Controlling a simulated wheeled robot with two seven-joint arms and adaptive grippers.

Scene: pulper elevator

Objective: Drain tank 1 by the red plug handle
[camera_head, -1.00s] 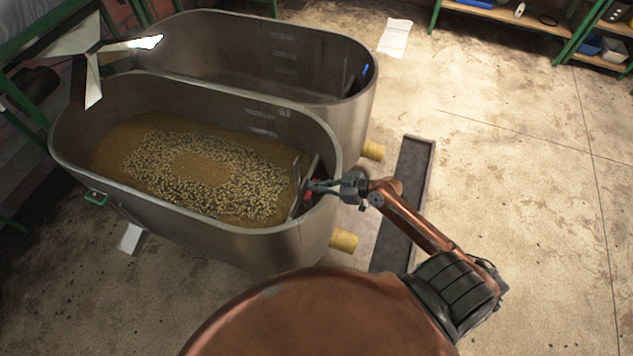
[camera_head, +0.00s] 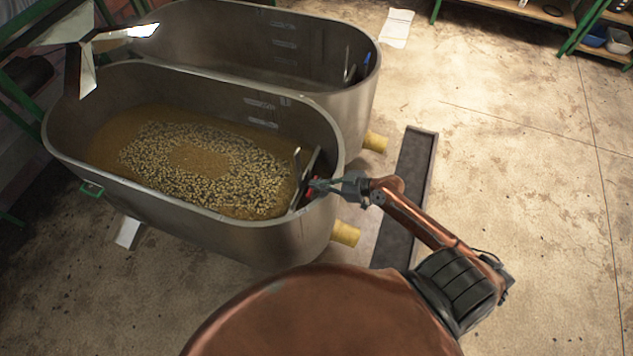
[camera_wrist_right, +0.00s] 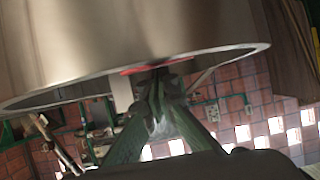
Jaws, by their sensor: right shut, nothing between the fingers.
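The near grey metal tank (camera_head: 165,203) holds brown water with a ring of pale beans (camera_head: 200,170) floating in it. The red plug handle (camera_head: 312,193) shows at the tank's right inner end, by a thin metal frame. In the wrist view the red handle (camera_wrist_right: 150,69) shows at the tank rim, partly covered by my fingers. My right gripper (camera_head: 318,186) reaches over the right rim, its tips at the handle. Its fingers (camera_wrist_right: 157,84) are shut with nothing between them; whether they touch the handle I cannot tell. My left gripper is out of view.
A second tank (camera_head: 365,105) with a blue handle (camera_head: 367,59) stands behind. Yellow outlet pipes (camera_head: 345,233) stick out from the right ends above a dark floor channel (camera_head: 408,185). Green shelves (camera_head: 585,30) stand far right. The floor to the right is clear.

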